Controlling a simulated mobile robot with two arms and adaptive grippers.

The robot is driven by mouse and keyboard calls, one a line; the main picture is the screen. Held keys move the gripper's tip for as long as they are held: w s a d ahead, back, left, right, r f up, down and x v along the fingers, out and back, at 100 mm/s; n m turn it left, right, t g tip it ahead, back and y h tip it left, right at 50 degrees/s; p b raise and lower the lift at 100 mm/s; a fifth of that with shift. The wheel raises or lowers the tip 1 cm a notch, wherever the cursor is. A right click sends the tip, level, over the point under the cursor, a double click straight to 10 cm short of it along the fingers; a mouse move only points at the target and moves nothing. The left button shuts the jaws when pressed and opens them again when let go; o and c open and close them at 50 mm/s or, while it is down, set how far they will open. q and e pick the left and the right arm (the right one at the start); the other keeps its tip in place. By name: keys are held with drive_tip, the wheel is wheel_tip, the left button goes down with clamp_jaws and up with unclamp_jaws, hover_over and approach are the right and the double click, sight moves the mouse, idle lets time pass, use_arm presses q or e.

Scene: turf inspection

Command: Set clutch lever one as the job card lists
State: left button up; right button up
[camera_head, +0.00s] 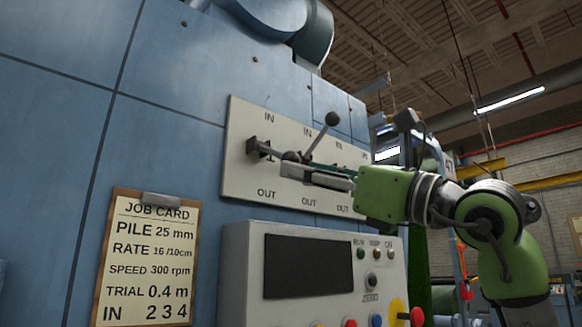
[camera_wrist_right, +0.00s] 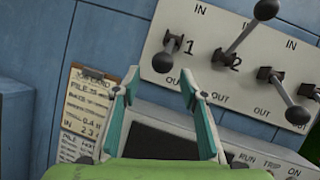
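The lever panel (camera_head: 236,165) is a pale plate with IN above and OUT below each lever. Lever one (camera_head: 270,150) is leftmost; its dark knob appears low, towards OUT, in the wrist view (camera_wrist_right: 162,62). Lever two's knob (camera_head: 332,118) stands up towards IN. Lever three (camera_wrist_right: 282,95) points down in the wrist view. The job card (camera_head: 155,258) reads "IN 2 3 4"; 1 is not listed. My right gripper (camera_head: 290,170) is in front of the panel near lever one's knob. Its teal fingers (camera_wrist_right: 158,80) are apart with nothing between them. My left gripper is out of view.
A control box (camera_head: 240,260) with a dark screen, buttons and a yellow-backed red knob (camera_head: 416,316) juts out below the panel. The blue machine wall (camera_head: 165,110) is bare above the job card.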

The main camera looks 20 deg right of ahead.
drive_tip(key=v, duration=0.6)
drive_tip(key=shift+s+d+f, duration=0.2)
drive_tip(key=shift+s+f, duration=0.05)
drive_tip(key=shift+s, duration=0.05)
